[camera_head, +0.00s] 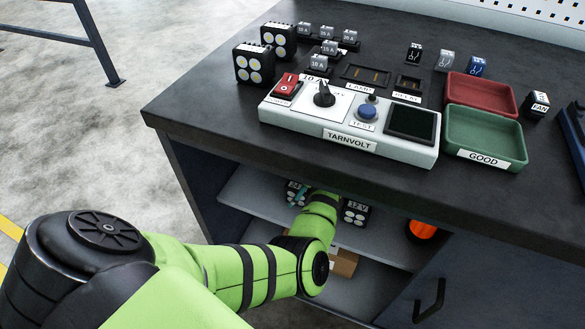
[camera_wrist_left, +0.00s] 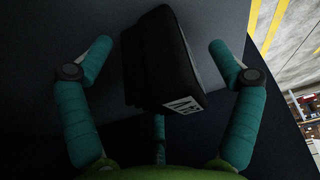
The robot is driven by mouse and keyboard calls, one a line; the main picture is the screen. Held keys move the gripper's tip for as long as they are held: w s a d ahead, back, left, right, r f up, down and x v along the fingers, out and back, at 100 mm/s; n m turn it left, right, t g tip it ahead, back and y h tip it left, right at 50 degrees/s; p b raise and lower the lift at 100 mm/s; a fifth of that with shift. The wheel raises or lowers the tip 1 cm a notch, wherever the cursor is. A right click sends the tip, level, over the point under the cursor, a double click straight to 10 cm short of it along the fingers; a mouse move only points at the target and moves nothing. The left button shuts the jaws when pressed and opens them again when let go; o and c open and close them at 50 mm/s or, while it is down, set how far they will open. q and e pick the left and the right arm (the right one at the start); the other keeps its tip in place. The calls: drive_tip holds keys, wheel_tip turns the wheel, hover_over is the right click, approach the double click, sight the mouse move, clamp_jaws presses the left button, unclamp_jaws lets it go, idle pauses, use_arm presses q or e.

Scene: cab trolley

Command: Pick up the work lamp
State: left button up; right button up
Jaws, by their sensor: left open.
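Black square work lamps with four pale round lights show in the head view. Two stand on the bench top, one at the near left (camera_head: 254,64) and one behind it (camera_head: 278,40). Two more are on the shelf under the bench, one partly hidden (camera_head: 293,190) and one right of my arm (camera_head: 355,212). My left gripper (camera_head: 300,196) reaches into that shelf, mostly hidden by my own arm. In the left wrist view, my open left gripper (camera_wrist_left: 160,48) has its teal fingers either side of a black box with a white label (camera_wrist_left: 155,60), apparently a lamp. Gaps show on both sides.
The bench top (camera_head: 200,110) overhangs the shelf (camera_head: 380,247). An orange round thing (camera_head: 422,229) is on the shelf at right, and a cardboard box (camera_head: 345,263) is below. The TARNVOLT panel (camera_head: 400,150), red tray (camera_head: 480,77) and green tray (camera_head: 484,118) are on top.

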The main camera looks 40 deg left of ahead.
use_arm(q)
drive_tip(key=shift+d, duration=0.15)
drive_tip(key=c, duration=1.8)
drive_tip(key=shift+r, duration=0.2)
